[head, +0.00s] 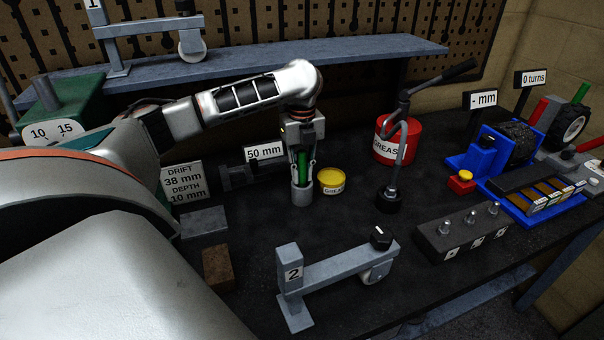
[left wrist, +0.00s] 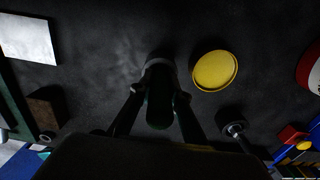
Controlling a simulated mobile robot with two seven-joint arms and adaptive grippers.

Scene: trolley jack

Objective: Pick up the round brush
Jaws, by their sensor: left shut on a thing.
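My left gripper (head: 303,172) points straight down over the bench and is shut on an upright green handle (head: 302,166), which looks like the round brush. A grey cylindrical part (head: 302,194) is at its lower end, near the bench top; I cannot tell whether it is a holder or part of the brush. The bristles are not visible. In the left wrist view, the dark green handle (left wrist: 160,105) is between the fingers, in shadow. My right gripper is not in view.
A yellow grease tin (head: 332,181) stands close to the right of the gripper. A red grease can (head: 396,140) and a pump with a long lever (head: 400,150) are farther right. The 50 mm sign (head: 265,152) is close left. A grey jack frame marked 2 (head: 335,268) lies in front.

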